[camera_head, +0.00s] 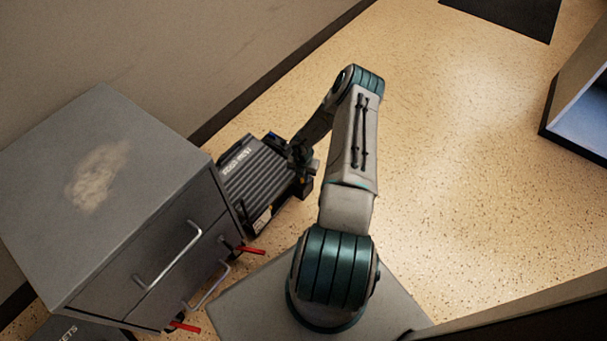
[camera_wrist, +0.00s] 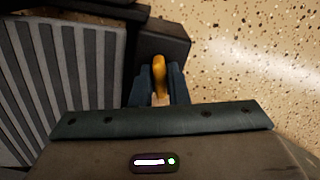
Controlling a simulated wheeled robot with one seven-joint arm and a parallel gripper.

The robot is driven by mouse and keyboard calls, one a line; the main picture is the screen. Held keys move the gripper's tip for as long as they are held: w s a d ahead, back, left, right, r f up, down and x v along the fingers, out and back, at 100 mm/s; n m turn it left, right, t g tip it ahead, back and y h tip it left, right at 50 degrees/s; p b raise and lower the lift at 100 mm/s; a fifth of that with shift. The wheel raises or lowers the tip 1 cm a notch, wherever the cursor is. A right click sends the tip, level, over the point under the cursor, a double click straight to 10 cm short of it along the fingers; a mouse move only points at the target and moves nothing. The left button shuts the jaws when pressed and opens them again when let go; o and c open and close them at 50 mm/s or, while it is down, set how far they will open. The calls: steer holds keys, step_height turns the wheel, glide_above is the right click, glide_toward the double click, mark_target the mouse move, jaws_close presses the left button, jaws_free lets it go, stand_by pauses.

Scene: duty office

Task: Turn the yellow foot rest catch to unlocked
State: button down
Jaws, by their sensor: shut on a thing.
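The foot rest (camera_head: 262,172) is a dark unit with a ribbed grey top, on the floor beside the cabinet. Its ribbed top (camera_wrist: 60,70) fills the left of the wrist view. The yellow catch (camera_wrist: 158,70) stands on a dark block at the foot rest's right side. My gripper (camera_wrist: 158,97) is shut on the catch, with dark fingers on either side of it. In the head view my gripper (camera_head: 300,155) is at the right edge of the foot rest, and the catch is mostly hidden there. I cannot tell the catch's locked or unlocked marking.
A grey cabinet (camera_head: 110,180) with drawer handles and red levers (camera_head: 250,249) stands left of the foot rest. The wall is behind. Speckled floor (camera_head: 450,150) to the right is clear. A dark mat (camera_head: 510,12) and a blue-white open unit (camera_head: 585,105) are further off.

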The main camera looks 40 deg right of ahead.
steer(key=n+p, duration=0.1)
steer(key=n, duration=0.2)
steer(key=shift+n, duration=0.4)
steer(key=n, duration=0.3)
steer(key=shift+n, duration=0.3)
steer(key=n, duration=0.3)
steer(key=shift+n, duration=1.9)
steer(key=c, duration=1.4)
jaws_free()
